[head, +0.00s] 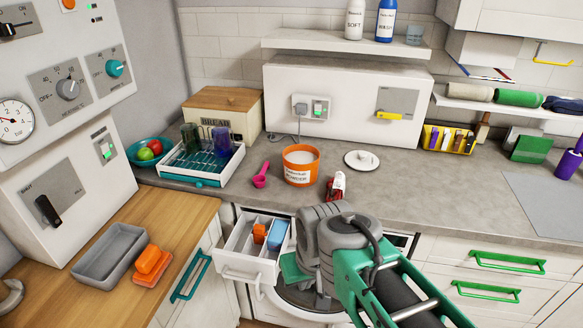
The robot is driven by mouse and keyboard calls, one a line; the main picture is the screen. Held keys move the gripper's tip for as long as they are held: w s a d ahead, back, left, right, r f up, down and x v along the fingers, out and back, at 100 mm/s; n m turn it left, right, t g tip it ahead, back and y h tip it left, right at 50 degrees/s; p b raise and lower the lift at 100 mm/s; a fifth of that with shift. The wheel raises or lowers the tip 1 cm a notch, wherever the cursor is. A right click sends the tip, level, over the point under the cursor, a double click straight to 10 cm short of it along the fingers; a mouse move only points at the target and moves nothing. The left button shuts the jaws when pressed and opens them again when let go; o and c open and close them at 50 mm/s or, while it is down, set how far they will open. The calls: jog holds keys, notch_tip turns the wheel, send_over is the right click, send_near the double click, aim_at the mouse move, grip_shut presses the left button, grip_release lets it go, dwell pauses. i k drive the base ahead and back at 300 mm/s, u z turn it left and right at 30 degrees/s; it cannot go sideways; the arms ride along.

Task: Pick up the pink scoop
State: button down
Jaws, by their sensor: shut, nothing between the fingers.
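The pink scoop (261,176) lies on the grey counter, just left of an orange tub (300,165) of white powder. Its handle points up and back. Nothing covers the scoop. My gripper (294,271) is at the lower middle, in front of the counter and beside the open drawer. It is below and to the right of the scoop, well apart from it. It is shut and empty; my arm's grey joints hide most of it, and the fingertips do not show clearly.
An open white drawer (238,265) holds orange and blue items. A dish rack (203,163) with cups stands left of the scoop. A red-and-white item (337,185) and a white lid (361,161) lie right of it. A shelf (345,42) overhangs the back.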

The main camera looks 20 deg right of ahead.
aim_at(259, 180)
jog(key=z, duration=0.75)
jog(key=i, duration=0.65)
jog(key=u, duration=3.05)
